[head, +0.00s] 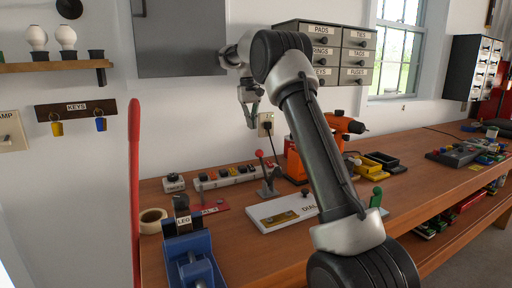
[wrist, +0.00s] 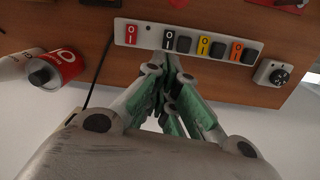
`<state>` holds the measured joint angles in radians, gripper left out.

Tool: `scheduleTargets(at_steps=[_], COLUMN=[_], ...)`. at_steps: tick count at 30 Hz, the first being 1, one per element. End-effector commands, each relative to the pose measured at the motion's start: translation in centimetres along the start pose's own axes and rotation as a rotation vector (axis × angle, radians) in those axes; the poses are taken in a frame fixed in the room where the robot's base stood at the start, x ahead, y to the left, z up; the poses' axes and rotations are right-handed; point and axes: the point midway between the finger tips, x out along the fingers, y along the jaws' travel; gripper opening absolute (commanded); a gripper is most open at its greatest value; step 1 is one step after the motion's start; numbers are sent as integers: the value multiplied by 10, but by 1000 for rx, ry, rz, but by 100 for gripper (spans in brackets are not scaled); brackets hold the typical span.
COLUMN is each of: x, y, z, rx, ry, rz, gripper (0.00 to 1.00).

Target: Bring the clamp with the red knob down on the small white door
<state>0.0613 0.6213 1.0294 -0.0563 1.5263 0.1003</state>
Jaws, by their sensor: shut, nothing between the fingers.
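The clamp with the red knob (head: 260,154) stands on the wooden bench, its lever pointing up. Its grey base (head: 268,190) sits at the back left edge of a small white panel (head: 272,219), which appears to be the small white door. The panel lies flat on the bench and is lettered "DIAL", partly hidden by my arm. My gripper (head: 253,119) is in the air near the wall, above and behind the red knob, apart from it. In the wrist view my gripper (wrist: 170,70) is shut and empty. I cannot make out the clamp for certain there.
A power strip (head: 225,178) with several switches lies behind the clamp; the strip also shows in the wrist view (wrist: 152,37). An orange drill (head: 343,124) stands to the right. A green-knobbed clamp (head: 376,197) is beside my arm. A blue vise-like tool (head: 190,258) is at front left.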

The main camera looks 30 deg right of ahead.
Motion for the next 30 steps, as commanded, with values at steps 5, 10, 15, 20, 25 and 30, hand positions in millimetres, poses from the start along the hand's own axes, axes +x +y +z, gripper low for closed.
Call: scheduleTargets(at_steps=[5,10,15,20,25,30], x=[3,22,58,92,92,88], y=[0,0,0,0,0,0], z=[0,1,1,1,19,34], rx=[0,0,0,-1,-1,-1], ry=[-1,-2,-4,-4,3,1], rz=[0,0,0,0,0,0], gripper=[0,0,0,0,0,0])
